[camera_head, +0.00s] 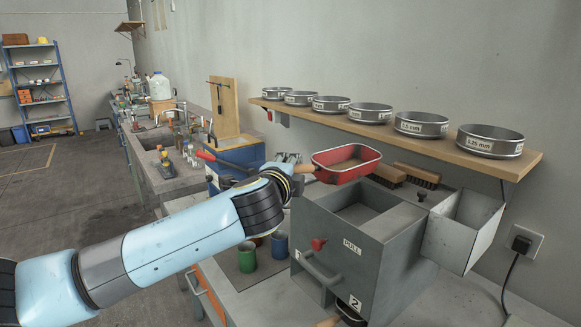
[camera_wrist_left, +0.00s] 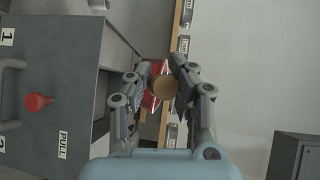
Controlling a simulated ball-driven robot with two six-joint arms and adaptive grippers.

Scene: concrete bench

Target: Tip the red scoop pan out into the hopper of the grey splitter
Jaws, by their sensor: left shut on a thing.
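The red scoop pan (camera_head: 346,165) is held up above the back of the grey splitter (camera_head: 365,255), open side up and about level. Something brown shows inside it, but I cannot tell how much. My left gripper (camera_head: 290,168) is shut on its wooden handle (camera_head: 305,168). In the left wrist view my left gripper (camera_wrist_left: 160,78) closes around the round handle end (camera_wrist_left: 164,87), and part of the red pan (camera_wrist_left: 150,102) shows behind. The splitter's hopper (camera_head: 357,214) is open at the top, below and in front of the pan. My right gripper is not in view.
A shelf of labelled sieves (camera_head: 370,113) runs along the wall behind the pan. Brushes (camera_head: 415,175) lie behind the splitter. A grey open box (camera_head: 465,225) is on its right side.

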